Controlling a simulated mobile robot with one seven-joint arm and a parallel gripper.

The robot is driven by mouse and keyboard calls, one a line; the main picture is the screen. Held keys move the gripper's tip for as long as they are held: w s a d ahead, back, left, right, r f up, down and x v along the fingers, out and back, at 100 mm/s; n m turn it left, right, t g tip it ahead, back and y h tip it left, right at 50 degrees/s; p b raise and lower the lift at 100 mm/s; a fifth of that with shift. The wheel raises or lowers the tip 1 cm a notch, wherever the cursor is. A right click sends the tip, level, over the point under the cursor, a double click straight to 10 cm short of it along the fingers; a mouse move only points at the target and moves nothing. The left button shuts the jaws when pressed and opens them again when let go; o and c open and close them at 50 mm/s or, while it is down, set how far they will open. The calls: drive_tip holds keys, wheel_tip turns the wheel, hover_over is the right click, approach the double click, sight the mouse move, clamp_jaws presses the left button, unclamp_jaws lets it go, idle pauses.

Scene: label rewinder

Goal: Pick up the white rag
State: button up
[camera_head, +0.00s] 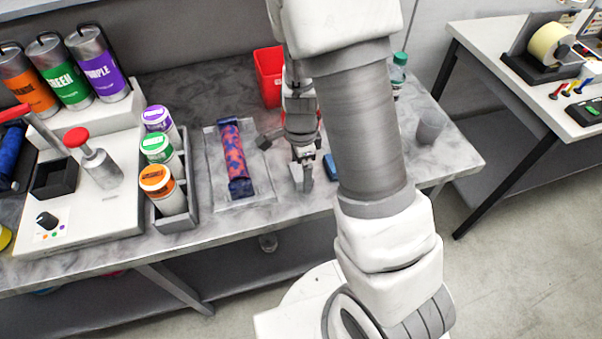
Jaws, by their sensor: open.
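I cannot make out a white rag in the head view; my arm covers part of the table and may hide it. My gripper (302,181) points down over the front part of the grey marbled table (452,160), right of the clear tray. It is open, and I see nothing clearly held in it. Its exact height above the table is hard to tell.
A clear tray (262,183) holds a red-and-blue patterned roll (234,158). A blue item (329,167) lies right beside my gripper. A red bin (268,78), a green-capped bottle (398,74) and a cup (430,127) stand farther back. Jars (156,148) stand left.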

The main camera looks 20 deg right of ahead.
sight(300, 169)
drive_tip(key=c, duration=1.1)
drive_tip(key=shift+r, duration=0.6)
wheel_tip(300, 169, up, 3)
drive_tip(key=shift+w+f+p, duration=0.1)
drive_tip(key=shift+p, duration=0.35)
drive_tip(key=s+d+r, duration=0.2)
drive_tip(key=s, duration=0.1)
drive_tip(key=s+d+r, duration=0.2)
drive_tip(key=s+d, duration=0.1)
drive_tip(key=s+d+r+p, duration=0.1)
drive_tip(key=s+d+r, duration=0.1)
drive_tip(key=s+r, duration=0.1)
drive_tip(key=shift+d, duration=0.3)
